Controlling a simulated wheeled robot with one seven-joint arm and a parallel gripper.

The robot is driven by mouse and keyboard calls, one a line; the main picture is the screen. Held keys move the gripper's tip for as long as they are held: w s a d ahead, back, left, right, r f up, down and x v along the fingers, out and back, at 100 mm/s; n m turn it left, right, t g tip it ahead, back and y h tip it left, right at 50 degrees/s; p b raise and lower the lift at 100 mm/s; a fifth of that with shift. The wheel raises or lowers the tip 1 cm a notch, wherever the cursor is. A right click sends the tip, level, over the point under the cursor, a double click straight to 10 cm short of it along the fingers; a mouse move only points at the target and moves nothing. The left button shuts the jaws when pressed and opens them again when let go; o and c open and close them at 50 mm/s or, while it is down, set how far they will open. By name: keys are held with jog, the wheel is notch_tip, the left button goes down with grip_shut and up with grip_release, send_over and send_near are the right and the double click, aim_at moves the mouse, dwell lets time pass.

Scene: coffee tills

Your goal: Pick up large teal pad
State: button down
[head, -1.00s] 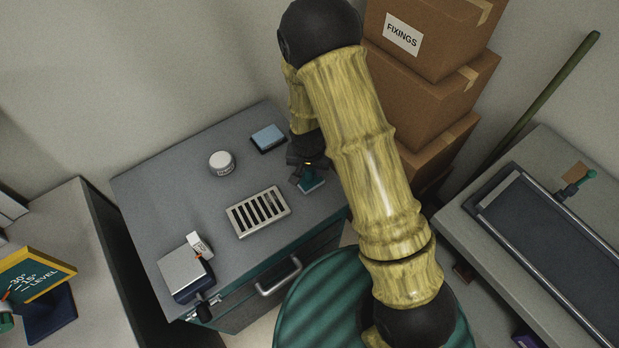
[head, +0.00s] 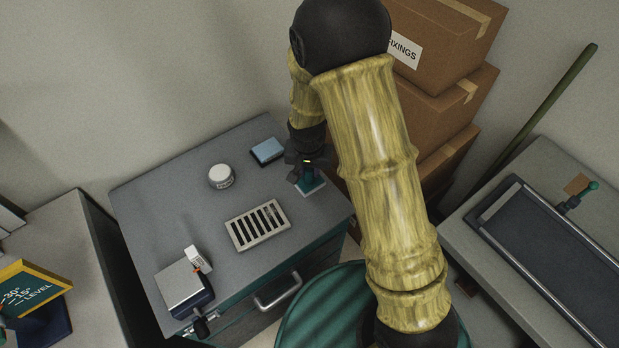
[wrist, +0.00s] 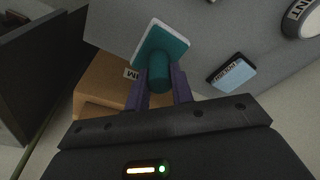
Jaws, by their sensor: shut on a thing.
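The large teal pad (wrist: 165,42) has a flat teal plate with a pale edge and a round teal handle. In the wrist view my gripper (wrist: 163,88) is shut on its handle, one finger on each side. In the head view the pad (head: 312,187) is at the right edge of the grey cabinet top, below my gripper (head: 306,172). I cannot tell whether the pad touches the surface or is just above it.
The cabinet top (head: 170,225) also holds a blue-topped block (head: 268,149), a white round tin (head: 222,176), a slotted metal grate (head: 258,224) and a square metal device (head: 183,285). Stacked boxes (head: 440,100) stand behind my arm. A bench with a tray (head: 545,250) is at right.

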aim_at(309, 169)
jog(key=shift+r, duration=1.95)
